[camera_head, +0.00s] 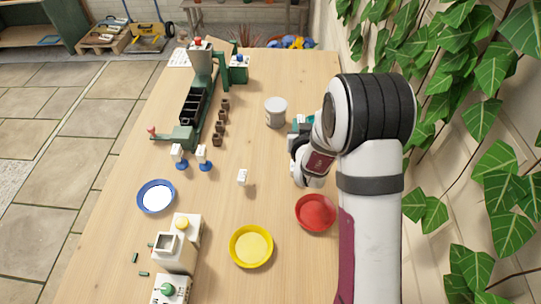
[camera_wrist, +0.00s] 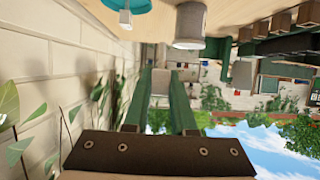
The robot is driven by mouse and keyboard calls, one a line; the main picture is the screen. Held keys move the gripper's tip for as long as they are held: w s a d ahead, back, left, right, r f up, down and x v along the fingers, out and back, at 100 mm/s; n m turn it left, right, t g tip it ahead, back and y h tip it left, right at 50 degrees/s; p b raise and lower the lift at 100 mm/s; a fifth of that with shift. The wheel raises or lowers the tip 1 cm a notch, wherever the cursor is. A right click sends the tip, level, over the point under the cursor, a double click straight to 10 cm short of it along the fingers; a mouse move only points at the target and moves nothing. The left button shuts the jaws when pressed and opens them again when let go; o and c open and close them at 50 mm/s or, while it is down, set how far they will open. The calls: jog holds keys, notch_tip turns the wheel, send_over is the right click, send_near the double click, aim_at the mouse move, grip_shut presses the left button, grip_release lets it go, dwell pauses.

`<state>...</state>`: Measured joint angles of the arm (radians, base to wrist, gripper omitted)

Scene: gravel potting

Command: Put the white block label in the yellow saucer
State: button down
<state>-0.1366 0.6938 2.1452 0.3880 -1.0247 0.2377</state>
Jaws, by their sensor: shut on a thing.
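My gripper (camera_wrist: 161,98) shows in the wrist view with its green fingers shut on a pale block label (camera_wrist: 160,81). In the head view my arm is at the right of the table, and the fingertips and the held block are hard to make out. The yellow saucer (camera_head: 251,246) lies at the near middle of the table and looks empty. My gripper is beyond it and to the right, apart from it. Another white block (camera_head: 242,177) stands on the bare wood beyond the saucer.
A red saucer (camera_head: 315,212) lies near my arm and a blue saucer (camera_head: 156,196) at the left. Two white blocks on blue bases (camera_head: 205,164) stand mid-left. A grey can (camera_head: 276,112) and a teal base (camera_wrist: 122,6) are farther back. Ivy (camera_head: 495,130) covers the right wall.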

jog(key=shift+s+a+r+n+y, duration=0.1)
jog(key=shift+s+a+n+y, duration=0.2)
jog(key=shift+n+y, duration=0.15)
jog(key=s+a+n+g+y, duration=0.1)
jog(key=s+a+n+y, duration=0.1)
jog(key=a+n+y, duration=0.15)
jog(key=n+g+y, duration=0.9)
jog(key=n+g, duration=0.4)
send_over(243, 247)
jog(key=f, duration=0.1)
notch_tip(243, 247, down, 9)
jog(key=shift+r, duration=0.15)
jog(key=shift+f, duration=0.3)
jog(key=c, duration=0.7)
grip_release()
jog(key=shift+f, duration=0.1)
jog(key=shift+c, duration=0.2)
